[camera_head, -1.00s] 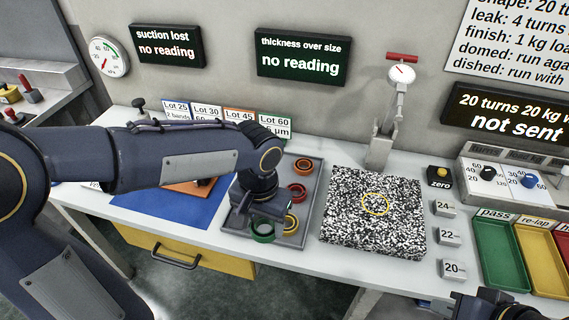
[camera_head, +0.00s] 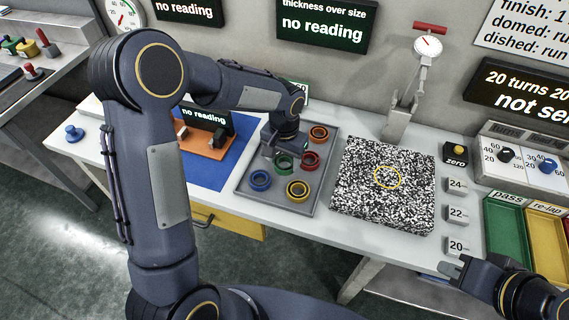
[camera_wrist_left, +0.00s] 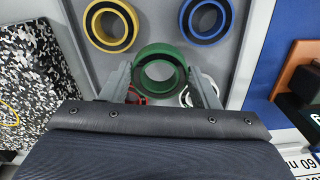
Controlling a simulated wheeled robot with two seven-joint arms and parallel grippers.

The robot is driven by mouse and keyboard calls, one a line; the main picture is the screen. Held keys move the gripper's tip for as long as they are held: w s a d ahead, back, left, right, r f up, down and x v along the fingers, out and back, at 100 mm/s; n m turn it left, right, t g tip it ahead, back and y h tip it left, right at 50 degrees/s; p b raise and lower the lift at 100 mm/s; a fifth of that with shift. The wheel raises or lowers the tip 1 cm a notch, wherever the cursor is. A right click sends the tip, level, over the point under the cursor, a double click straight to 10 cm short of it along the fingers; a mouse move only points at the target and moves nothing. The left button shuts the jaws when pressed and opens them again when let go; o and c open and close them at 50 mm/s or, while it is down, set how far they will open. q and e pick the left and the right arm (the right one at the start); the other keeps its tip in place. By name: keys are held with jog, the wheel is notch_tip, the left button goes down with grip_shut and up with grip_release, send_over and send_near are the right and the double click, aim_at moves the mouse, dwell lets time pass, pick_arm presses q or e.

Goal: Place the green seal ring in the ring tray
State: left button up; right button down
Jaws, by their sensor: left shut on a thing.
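The green seal ring (camera_head: 284,168) is between the fingers of my left gripper (camera_head: 277,154), over the left middle of the grey ring tray (camera_head: 244,193). In the left wrist view the green ring (camera_wrist_left: 160,52) sits between the two fingertips (camera_wrist_left: 160,78), with tray floor around it. I cannot tell whether it touches the floor. The tray holds a blue ring (camera_head: 260,187), a yellow ring (camera_head: 297,197), a red ring (camera_head: 318,158) and an orange ring (camera_head: 326,134). A pale ring shape (camera_wrist_left: 187,97) is partly hidden by a finger. My right gripper (camera_head: 455,268) is at the lower right, away from the tray.
A speckled black-and-white plate (camera_head: 365,205) lies right of the tray, with a dial gauge stand (camera_head: 397,122) behind it. A blue mat (camera_head: 203,178) with an orange fixture (camera_head: 203,148) lies left. Green (camera_head: 505,240) and yellow (camera_head: 540,250) trays stand at the right.

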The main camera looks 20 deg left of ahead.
pick_arm(q)
jog(key=shift+w+f, duration=0.15)
jog(key=shift+f, duration=1.65)
jog(key=shift+f, duration=0.25)
jog(key=o, duration=0.7)
jog(key=shift+r, duration=0.1)
